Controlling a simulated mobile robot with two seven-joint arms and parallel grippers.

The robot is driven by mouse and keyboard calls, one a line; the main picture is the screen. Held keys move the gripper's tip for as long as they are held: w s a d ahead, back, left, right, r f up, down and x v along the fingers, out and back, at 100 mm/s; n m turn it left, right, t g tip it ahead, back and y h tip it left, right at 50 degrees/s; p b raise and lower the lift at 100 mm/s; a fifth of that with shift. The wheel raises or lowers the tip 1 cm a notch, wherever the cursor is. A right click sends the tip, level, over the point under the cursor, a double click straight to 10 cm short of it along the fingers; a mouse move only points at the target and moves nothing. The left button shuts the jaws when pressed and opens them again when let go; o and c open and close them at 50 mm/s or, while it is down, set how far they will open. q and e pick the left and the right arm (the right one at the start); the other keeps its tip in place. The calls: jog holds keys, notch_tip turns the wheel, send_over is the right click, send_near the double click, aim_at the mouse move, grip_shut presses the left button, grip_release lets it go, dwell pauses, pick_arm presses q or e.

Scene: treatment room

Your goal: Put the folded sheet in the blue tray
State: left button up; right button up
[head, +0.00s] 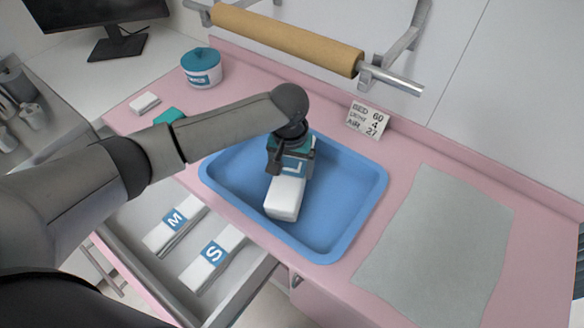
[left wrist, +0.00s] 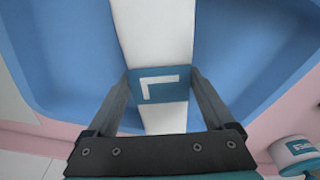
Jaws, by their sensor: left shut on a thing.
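The folded sheet (head: 285,198) is a long white bundle with a blue band marked "L", which shows in the left wrist view (left wrist: 160,84). My left gripper (head: 289,168) points down over the blue tray (head: 340,205) and is shut on the sheet, one finger on each side of the band. The sheet is within the tray's outline, over its left-middle part. I cannot tell whether it touches the tray floor. My right gripper is not in view.
An open drawer (head: 143,276) below holds white bundles marked M (head: 172,222) and S (head: 213,252). On the pink counter stand a teal-lidded tub (head: 202,68), a small white block (head: 145,103), a sign card (head: 368,118) and a grey-green mat (head: 435,245). A paper roll (head: 290,38) hangs behind.

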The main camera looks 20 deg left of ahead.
aim_at(291, 172)
pick_arm(q)
jog(key=shift+f, duration=0.25)
jog(key=o, duration=1.3)
jog(key=r, duration=0.4)
jog(key=s+r+p, duration=0.1)
jog(key=r, duration=0.3)
jog(key=r+p, duration=0.1)
jog(key=r, duration=0.3)
jog(key=shift+s, duration=0.15)
